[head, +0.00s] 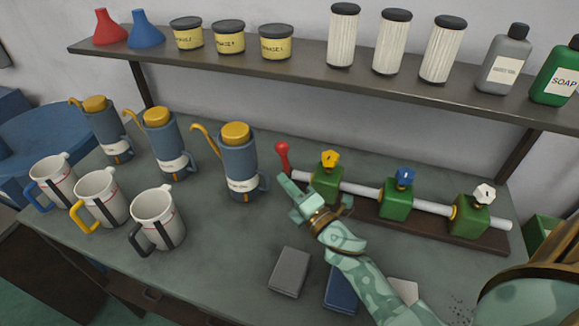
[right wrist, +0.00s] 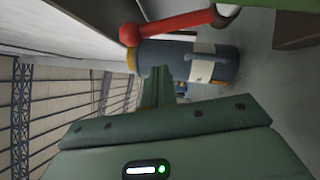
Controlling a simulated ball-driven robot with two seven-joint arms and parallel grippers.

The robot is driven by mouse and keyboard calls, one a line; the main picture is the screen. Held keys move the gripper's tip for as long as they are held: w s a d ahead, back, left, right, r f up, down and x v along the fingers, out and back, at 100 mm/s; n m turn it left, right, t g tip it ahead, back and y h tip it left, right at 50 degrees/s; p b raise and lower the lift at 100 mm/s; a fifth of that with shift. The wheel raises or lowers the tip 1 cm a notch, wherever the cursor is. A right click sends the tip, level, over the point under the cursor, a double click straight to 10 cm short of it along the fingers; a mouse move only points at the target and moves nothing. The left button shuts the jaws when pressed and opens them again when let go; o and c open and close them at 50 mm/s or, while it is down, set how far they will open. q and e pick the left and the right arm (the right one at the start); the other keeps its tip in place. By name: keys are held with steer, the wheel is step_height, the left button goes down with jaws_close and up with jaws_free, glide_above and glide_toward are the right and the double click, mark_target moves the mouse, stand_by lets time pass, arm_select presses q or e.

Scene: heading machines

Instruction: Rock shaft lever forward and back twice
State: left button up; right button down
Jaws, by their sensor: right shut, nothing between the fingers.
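The shaft lever (head: 283,158) is red with a rounded knob and stands nearly upright at the left end of a pale shaft (head: 359,190). The shaft runs through green blocks (head: 396,205) on a brown base. My right gripper (head: 287,190) is shut and empty, its tips just in front of and below the lever. In the right wrist view, the lever (right wrist: 172,26) lies across the top, beyond the closed fingers (right wrist: 157,88). The fingers look apart from its knob; I cannot tell whether they touch elsewhere. My left gripper is out of view.
Blue oil cans (head: 239,165) with yellow lids stand left of the lever, the nearest one close to it. White jugs (head: 155,220) stand farther left. A grey block (head: 289,271) lies in front. A shelf (head: 300,69) with bottles and jars runs above the back.

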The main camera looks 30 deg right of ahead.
mark_target(285, 161)
steer(key=shift+w+d+r, duration=0.3)
steer(key=shift+w+d, duration=0.25)
steer(key=shift+w, duration=0.25)
steer(key=shift+w+d+r, duration=0.3)
steer(key=shift+w+d, duration=0.25)
steer(key=shift+w, duration=0.2)
steer(key=d+m+g+p, duration=0.1)
steer(key=p, duration=0.3)
steer(key=w+d+r+m+g+p, duration=0.1)
steer(key=m+p, duration=0.1)
steer(key=p, duration=0.2)
steer(key=w+d+m+p, duration=0.1)
steer(key=p, duration=0.3)
steer(key=shift+w+r+g+h, duration=0.25)
steer(key=shift+r+g+h, duration=0.05)
steer(key=shift+r+g, duration=0.1)
